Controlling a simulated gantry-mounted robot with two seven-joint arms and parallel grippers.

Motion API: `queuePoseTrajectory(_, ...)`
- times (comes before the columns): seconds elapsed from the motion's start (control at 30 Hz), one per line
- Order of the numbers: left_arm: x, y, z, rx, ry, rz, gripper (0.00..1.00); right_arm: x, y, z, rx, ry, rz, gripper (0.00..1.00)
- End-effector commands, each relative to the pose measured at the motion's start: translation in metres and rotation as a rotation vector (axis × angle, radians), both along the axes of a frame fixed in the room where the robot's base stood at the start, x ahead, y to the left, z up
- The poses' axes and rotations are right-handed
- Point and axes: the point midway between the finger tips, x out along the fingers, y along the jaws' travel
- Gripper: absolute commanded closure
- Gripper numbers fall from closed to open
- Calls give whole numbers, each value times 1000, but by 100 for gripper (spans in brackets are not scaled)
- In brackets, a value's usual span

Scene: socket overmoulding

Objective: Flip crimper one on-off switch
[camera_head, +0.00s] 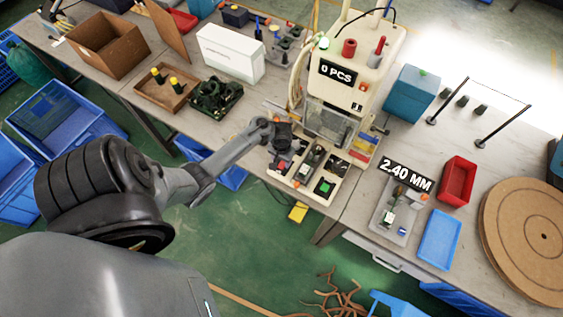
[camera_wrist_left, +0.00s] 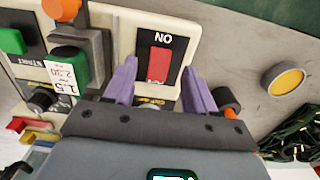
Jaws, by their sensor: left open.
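Crimper one (camera_head: 355,80) is the cream machine labelled "1" with a "0 PCS" display in the head view. Its on-off switch (camera_wrist_left: 160,64) is a red rocker in a black surround, marked "NO" as seen in the left wrist view. My left gripper (camera_wrist_left: 159,75) is open, with its two purple fingertips on either side of the lower part of the switch. The fingers look empty. Whether they touch the panel cannot be told. In the head view my left gripper (camera_head: 277,130) is at the left end of the crimper's front base. My right gripper is not in view.
Dark green parts (camera_head: 215,97) and a white box (camera_head: 231,52) stand left of the crimper.

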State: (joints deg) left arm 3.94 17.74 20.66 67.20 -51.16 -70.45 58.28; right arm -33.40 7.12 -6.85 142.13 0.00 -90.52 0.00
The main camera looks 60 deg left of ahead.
Motion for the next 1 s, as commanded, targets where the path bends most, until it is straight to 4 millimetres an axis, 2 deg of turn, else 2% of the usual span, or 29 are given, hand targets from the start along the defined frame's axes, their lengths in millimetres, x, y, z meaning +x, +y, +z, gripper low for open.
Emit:
queuePoseTrajectory(0.03,-1,1,-10,3,2,-1,45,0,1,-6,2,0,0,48)
queuePoseTrajectory(0.1,0,1,-18,2,1,-1,45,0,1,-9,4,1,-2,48)
queuePoseTrajectory(0.3,0,1,-31,2,1,-1,45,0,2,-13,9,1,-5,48)
queuePoseTrajectory(0.67,0,1,-33,1,0,-1,45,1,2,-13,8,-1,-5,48)
queuePoseTrajectory(1.0,0,0,-33,1,0,-1,97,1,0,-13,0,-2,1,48)
